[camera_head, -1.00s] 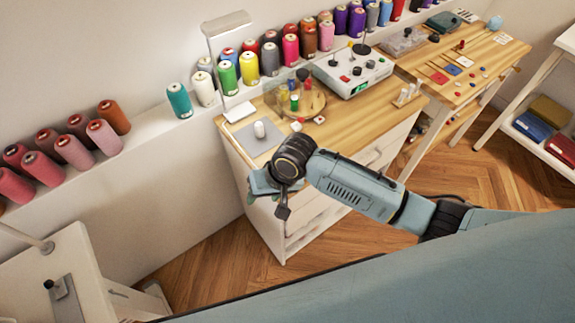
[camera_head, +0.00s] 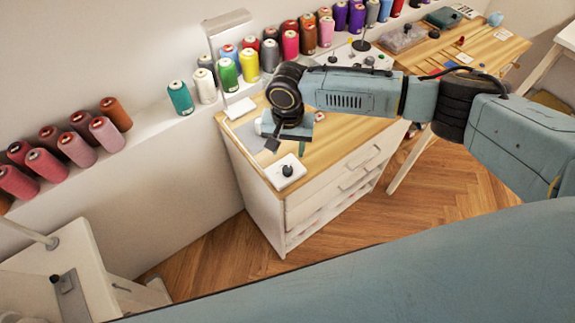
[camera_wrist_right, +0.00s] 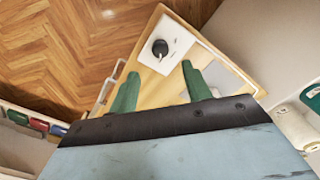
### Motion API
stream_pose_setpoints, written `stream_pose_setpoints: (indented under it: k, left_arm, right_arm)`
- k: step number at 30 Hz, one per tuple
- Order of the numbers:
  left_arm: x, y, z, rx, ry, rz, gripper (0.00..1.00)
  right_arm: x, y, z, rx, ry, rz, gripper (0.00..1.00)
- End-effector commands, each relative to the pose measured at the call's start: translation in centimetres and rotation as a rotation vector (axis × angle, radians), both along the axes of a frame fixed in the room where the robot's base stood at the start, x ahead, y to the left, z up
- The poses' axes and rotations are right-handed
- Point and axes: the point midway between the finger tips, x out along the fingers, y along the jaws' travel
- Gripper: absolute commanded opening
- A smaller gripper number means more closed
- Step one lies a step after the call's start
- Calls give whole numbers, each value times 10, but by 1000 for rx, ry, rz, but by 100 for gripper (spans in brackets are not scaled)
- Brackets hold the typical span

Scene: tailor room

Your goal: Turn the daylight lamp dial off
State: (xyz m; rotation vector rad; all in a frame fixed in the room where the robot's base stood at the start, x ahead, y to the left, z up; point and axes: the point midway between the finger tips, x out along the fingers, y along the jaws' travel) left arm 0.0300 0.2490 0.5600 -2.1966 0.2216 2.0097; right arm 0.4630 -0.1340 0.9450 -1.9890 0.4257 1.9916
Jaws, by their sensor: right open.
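A white square plate with a black dial knob (camera_head: 287,172) lies on the front left corner of the wooden table. The right wrist view shows the knob (camera_wrist_right: 160,48) on its white plate beyond my fingertips. A white lamp (camera_head: 228,22) with a flat head stands at the back left of this table. My right gripper (camera_head: 300,146) is over the table, behind the dial in the head view, apart from it. In the right wrist view its green fingers (camera_wrist_right: 160,88) are spread with nothing held. My left gripper is not in view.
Thread cones (camera_head: 230,75) line the back ledge. My right arm hides part of the control box (camera_head: 385,62) and the table's back. A white drawer unit (camera_head: 330,200) carries the table. A second black knob (camera_head: 54,279) sits on a white surface at lower left. Floor lies in front.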

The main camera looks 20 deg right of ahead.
Motion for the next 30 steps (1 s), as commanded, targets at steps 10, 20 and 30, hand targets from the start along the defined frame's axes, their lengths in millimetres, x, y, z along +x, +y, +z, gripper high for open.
stream_pose_setpoints:
  k: [10, 20, 30]
  left_arm:
    - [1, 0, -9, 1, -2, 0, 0]
    - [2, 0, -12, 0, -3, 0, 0]
    - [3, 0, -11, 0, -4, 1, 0]
  right_arm:
    - [0, 1, -70, 0, -1, 3, 49]
    - [0, 1, -89, 1, -2, 3, 49]
    - [0, 1, -88, 1, -2, 3, 29]
